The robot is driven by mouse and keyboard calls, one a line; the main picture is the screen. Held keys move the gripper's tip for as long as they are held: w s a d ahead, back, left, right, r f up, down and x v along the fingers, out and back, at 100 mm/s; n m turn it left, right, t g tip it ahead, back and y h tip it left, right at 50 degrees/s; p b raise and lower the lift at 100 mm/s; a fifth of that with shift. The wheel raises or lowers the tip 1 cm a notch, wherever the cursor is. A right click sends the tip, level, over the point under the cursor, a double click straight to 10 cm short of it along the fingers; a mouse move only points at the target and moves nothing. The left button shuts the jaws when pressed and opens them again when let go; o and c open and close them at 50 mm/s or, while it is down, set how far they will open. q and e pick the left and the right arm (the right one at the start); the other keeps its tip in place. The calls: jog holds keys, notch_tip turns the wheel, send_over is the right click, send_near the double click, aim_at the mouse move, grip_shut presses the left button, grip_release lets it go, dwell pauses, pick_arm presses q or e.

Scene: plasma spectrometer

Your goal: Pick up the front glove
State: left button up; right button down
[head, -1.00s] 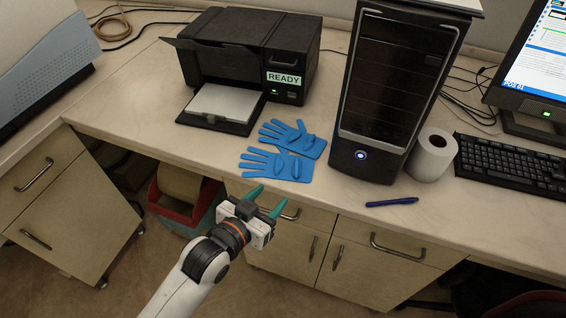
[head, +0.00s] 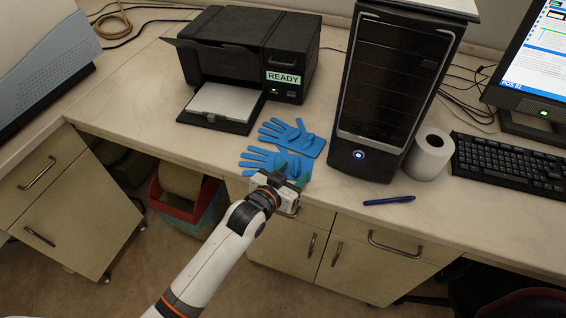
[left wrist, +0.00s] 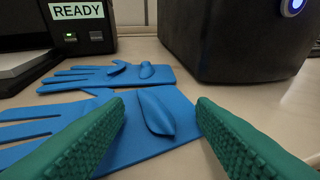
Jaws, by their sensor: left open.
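Two blue gloves lie flat on the bench between the printer and the computer tower, fingers pointing left. The front glove (head: 262,160) is nearer the bench's front edge and partly hidden by my left gripper (head: 292,173) in the head view. The back glove (head: 298,137) lies just behind it. In the left wrist view, the front glove (left wrist: 142,118) has a raised thumb fold between the green fingertips of my left gripper (left wrist: 162,125). The gripper is open and empty, with a finger on each side of the fold. The back glove (left wrist: 115,76) shows beyond. My right gripper is not in view.
A black printer (head: 245,55) marked READY stands behind the gloves. The black computer tower (head: 392,95) stands close to their right. A paper roll (head: 428,155), a blue pen (head: 389,200) and a keyboard (head: 505,158) lie farther right. The bench left of the gloves is clear.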

pick_arm(q)
jog(key=shift+c, duration=0.2)
jog(key=c, duration=1)
